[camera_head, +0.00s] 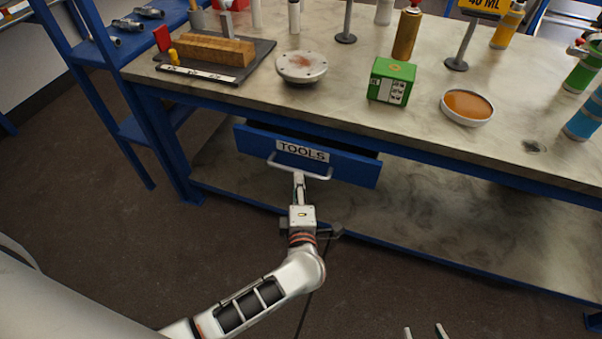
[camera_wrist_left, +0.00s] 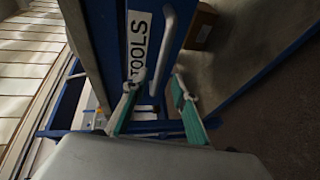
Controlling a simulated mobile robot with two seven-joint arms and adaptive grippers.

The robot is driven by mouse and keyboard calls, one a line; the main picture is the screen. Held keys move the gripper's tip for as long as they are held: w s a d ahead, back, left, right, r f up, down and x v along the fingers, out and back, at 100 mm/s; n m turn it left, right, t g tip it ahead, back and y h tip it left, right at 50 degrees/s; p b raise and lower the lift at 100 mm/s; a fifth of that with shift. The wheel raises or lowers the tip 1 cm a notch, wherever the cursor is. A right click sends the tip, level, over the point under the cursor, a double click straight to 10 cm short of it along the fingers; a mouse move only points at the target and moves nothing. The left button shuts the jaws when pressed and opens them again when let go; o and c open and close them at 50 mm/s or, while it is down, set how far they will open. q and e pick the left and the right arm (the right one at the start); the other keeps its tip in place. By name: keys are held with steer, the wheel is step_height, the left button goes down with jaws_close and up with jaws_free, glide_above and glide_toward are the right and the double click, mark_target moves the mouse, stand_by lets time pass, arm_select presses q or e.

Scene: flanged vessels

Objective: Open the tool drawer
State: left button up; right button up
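The blue tool drawer (camera_head: 352,168), with a white TOOLS label (camera_head: 302,151), is under the workbench top. It stands partly pulled out, with a dark gap above its front. Its light bar handle (camera_head: 318,176) runs across the front. My left gripper (camera_head: 299,178) is at the handle. In the left wrist view, its two green-padded fingers (camera_wrist_left: 154,84) are apart, and the lower end of the handle (camera_wrist_left: 163,55) lies between the tips with gaps visible; contact is unclear. My right gripper (camera_head: 424,331) shows only its two separated fingertips at the bottom edge.
The workbench top (camera_head: 350,120) holds a green box (camera_head: 391,81), a round flange (camera_head: 301,66), an orange-filled dish (camera_head: 467,106) and a dark mat with a wooden block (camera_head: 215,49). A lower shelf (camera_head: 450,220) lies below the drawer. The floor in front is clear.

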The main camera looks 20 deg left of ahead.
mark_target(297, 170)
arm_select(q)
steer(key=shift+b+x, duration=0.55)
steer(key=shift+x, duration=2.8)
jaws_close()
